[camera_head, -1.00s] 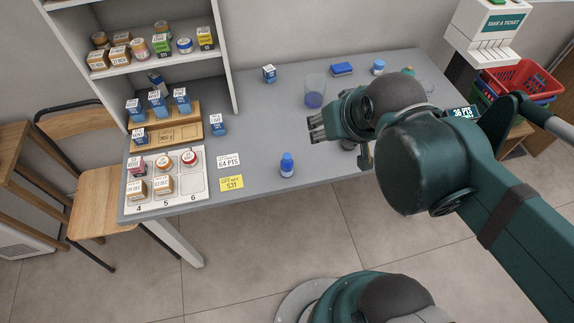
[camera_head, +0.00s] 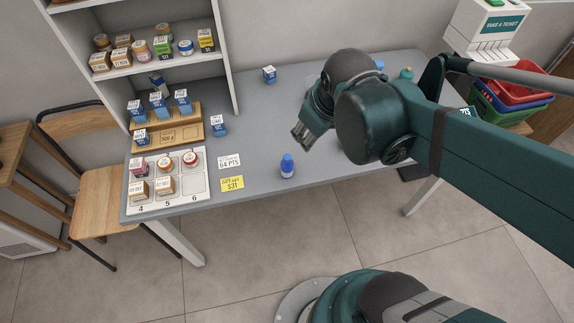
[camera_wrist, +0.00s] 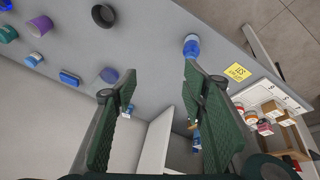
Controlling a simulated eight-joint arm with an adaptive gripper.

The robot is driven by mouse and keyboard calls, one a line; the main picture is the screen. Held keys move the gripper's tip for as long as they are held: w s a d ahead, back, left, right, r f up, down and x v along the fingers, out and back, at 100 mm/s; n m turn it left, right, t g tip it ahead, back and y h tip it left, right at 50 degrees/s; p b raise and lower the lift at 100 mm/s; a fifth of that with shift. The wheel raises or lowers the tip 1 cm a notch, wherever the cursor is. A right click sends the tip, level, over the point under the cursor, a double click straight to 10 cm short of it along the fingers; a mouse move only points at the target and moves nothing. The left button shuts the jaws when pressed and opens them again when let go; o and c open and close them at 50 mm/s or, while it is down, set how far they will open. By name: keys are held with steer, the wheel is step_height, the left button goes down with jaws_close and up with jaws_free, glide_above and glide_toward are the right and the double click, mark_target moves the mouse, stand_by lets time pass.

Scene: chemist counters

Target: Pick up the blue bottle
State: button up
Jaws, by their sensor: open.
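The blue bottle (camera_head: 287,166) stands upright near the front edge of the grey counter, with a blue cap and a pale label band. My gripper (camera_head: 301,139) is above the counter, behind and slightly right of the bottle, and does not touch it. In the wrist view the bottle (camera_wrist: 191,47) is at the upper middle, beyond the tip of the right finger. The two green fingers of my gripper (camera_wrist: 160,80) are spread wide with nothing between them.
A yellow card (camera_head: 232,183) and a white card (camera_head: 230,161) lie left of the bottle. A numbered tray (camera_head: 182,203) with several jars and boxes sits at the left. A shelf (camera_head: 160,65) stands behind.

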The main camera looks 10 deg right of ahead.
mark_target(286, 156)
steer(key=w+a+f+n+g+p, duration=0.1)
steer(key=a+f+n, duration=0.1)
steer(key=f+n, duration=0.1)
steer(key=w+a+f+n+g+h, duration=0.1)
steer(key=a+f+n, duration=0.1)
steer(key=f+n, duration=0.2)
steer(key=w+a+f+n+g+p, duration=0.1)
steer(key=a+f+n+g, duration=0.1)
steer(key=f+n, duration=0.1)
steer(key=shift+w+f+n+p, duration=0.2)
steer(key=shift+w+n+p, duration=0.1)
steer(key=shift+w+n, duration=0.1)
steer(key=shift+a+f+n+g+h, duration=0.2)
steer(key=shift+f+n, duration=0.2)
steer(key=shift+f, duration=0.15)
steer(key=shift+a+f+n+g+h, duration=0.1)
steer(key=shift+a+f+n+g, duration=0.1)
steer(key=shift+f+n, duration=0.25)
steer(key=shift+s+f, duration=0.1)
steer(key=shift+f, duration=0.1)
steer(key=shift+d+f, duration=0.15)
steer(key=shift+f, duration=1.1)
steer(key=shift+f, duration=0.1)
